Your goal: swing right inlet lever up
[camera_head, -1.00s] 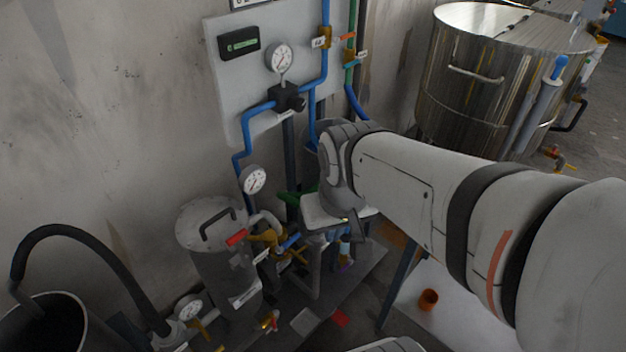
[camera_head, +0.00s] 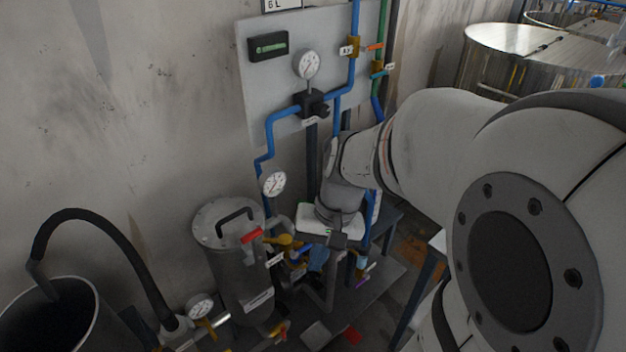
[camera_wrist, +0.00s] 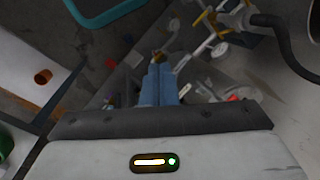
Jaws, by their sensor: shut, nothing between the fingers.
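The inlet valves and pipes (camera_head: 290,241) form a cluster of brass bodies right of a grey lidded vessel (camera_head: 238,270). A red-handled lever (camera_head: 252,236) stands by the vessel's top. I cannot tell which handle is the right inlet lever; my gripper hides part of the cluster. My gripper (camera_head: 317,265) points down among the valves, its blue fingers together and empty. In the wrist view the fingers (camera_wrist: 159,82) reach toward a small brass part (camera_wrist: 160,57); whether they touch it I cannot tell.
A panel (camera_head: 262,85) with gauges and blue pipes stands behind my arm. A black hose (camera_head: 100,235) arches into an open bin (camera_head: 65,325) at left. A steel tank (camera_head: 500,55) stands at back right. An orange cup (camera_wrist: 43,76) lies left in the wrist view.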

